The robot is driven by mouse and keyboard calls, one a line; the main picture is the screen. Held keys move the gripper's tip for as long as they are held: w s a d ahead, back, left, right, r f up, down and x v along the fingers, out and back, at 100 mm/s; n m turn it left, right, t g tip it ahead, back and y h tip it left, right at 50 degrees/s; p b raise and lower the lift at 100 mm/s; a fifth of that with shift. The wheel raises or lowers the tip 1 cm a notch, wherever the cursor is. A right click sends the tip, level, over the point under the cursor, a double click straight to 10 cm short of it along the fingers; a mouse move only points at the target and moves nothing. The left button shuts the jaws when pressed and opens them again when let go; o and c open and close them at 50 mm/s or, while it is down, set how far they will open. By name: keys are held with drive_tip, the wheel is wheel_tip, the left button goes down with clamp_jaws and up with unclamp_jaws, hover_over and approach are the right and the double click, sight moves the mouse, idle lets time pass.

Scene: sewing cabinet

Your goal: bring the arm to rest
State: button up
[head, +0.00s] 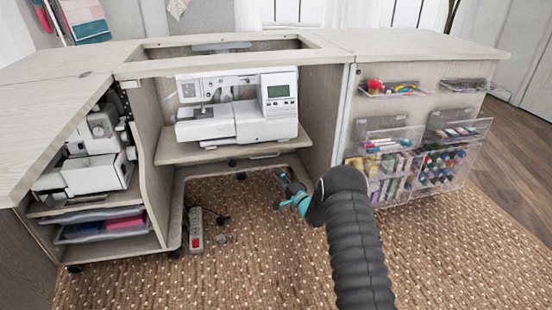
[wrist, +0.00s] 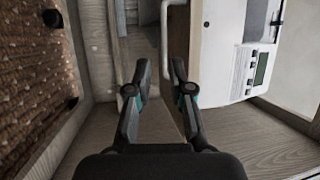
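My arm reaches in from the bottom right of the head view. My gripper (head: 282,183) is in front of the cabinet's open bay, below the shelf that bears the white sewing machine (head: 236,107). In the wrist view my gripper (wrist: 160,68) has its two fingers apart, with nothing between them. The sewing machine also shows in the wrist view (wrist: 220,50), at the right and apart from the fingers. The gripper appears to touch nothing.
The sewing cabinet (head: 420,45) surrounds the bay. Clear bins (head: 452,165) of thread hang on its right door. A white serger (head: 97,160) stands on the left shelf. A power strip (head: 196,230) lies on the brown carpet (head: 130,285). The carpet in front is mostly free.

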drive_tip(key=s+d+f+n+g+h, duration=0.2)
drive_tip(key=d+f+h, duration=0.1)
drive_tip(key=f, duration=0.4)
drive_tip(key=s+d+f+n+g+h, duration=0.1)
drive_tip(key=d+f+n+g+h, duration=0.2)
drive_tip(key=f, duration=0.4)
drive_tip(key=s+d+r+n+g+h, duration=0.1)
drive_tip(key=s+d+r+g+h, duration=0.1)
drive_tip(key=s+d+g+h, duration=0.35)
drive_tip(key=s+a+r+n+p, duration=0.2)
drive_tip(key=s+r+p, duration=0.8)
drive_tip(key=s+r, duration=3.8)
drive_tip(key=shift+s+r+n+g+y+p, duration=0.15)
drive_tip(key=shift+r+n+g+y+p, duration=0.2)
drive_tip(key=shift+r+n, duration=0.7)
